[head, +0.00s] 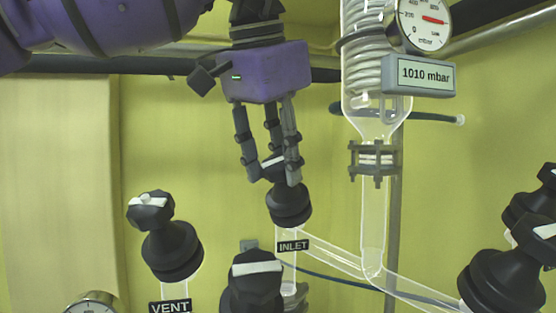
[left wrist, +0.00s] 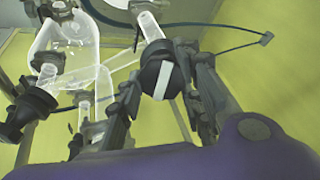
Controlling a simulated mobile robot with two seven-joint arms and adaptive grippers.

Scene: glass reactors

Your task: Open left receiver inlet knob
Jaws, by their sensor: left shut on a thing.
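The black inlet knob (head: 289,203) stands above the INLET label (head: 293,246) in the middle of the head view. My left gripper (head: 273,172) comes down from above with its fingers around the top of this knob and is shut on it. The fingers partly hide the knob's top and its white bar. In the left wrist view the knob (left wrist: 158,72) sits between the fingers of my left gripper (left wrist: 160,95), its white bar running lengthwise. My right gripper is in neither view.
A VENT knob (head: 171,250) stands to the left and another black knob (head: 252,285) in front. More black knobs (head: 503,281) are at the right. A glass condenser (head: 364,60) with a gauge (head: 424,22) and a 1010 mbar display (head: 426,75) rises close to the gripper's right.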

